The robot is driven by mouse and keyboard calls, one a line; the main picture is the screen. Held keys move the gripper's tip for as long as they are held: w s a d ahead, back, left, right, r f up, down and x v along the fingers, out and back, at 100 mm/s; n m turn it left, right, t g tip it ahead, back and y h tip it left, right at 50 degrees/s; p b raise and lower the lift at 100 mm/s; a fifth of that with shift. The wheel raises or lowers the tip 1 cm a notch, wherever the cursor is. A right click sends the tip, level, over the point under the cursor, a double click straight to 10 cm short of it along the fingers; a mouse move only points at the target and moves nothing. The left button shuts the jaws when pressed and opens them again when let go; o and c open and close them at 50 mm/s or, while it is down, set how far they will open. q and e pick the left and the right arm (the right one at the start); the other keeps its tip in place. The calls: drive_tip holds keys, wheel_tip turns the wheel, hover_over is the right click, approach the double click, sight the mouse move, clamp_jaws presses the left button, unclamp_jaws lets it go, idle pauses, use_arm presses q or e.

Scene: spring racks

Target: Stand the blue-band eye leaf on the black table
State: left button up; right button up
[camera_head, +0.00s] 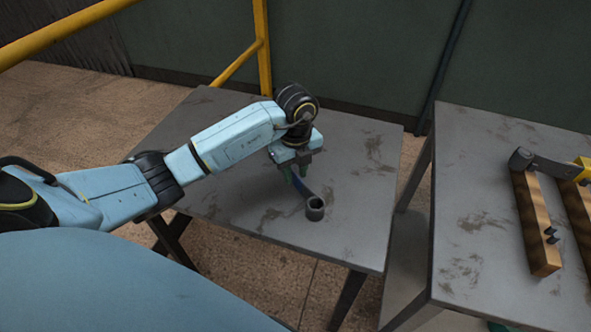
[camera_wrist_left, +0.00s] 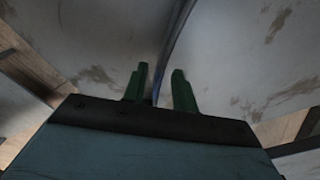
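The blue-band eye leaf (camera_head: 315,209) is on the left-hand table (camera_head: 352,238), a grey, scuffed top. Its round eye faces up at the near end, and a blue patch shows beside it; the far part is hidden under my gripper. My left gripper (camera_head: 294,172) is above that far part, pointing down. In the left wrist view the leaf (camera_wrist_left: 172,55) shows as a thin edge running up between the green fingers (camera_wrist_left: 160,88). The fingers are apart, with gaps beside the leaf. My right gripper is not seen.
A second grey table (camera_head: 480,205) stands to the right across a gap. On it are wooden blocks (camera_head: 535,225) and another leaf with a yellow band (camera_head: 583,168). A yellow rail (camera_head: 262,45) stands behind the left table. An unclear green bit shows at the bottom edge.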

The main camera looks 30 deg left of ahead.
sight(295, 174)
use_arm(q)
wheel_tip(295, 174, up, 7)
drive_tip(key=shift+f+p, duration=0.2)
drive_tip(key=shift+p, duration=0.55)
drive_tip(key=shift+r, duration=0.6)
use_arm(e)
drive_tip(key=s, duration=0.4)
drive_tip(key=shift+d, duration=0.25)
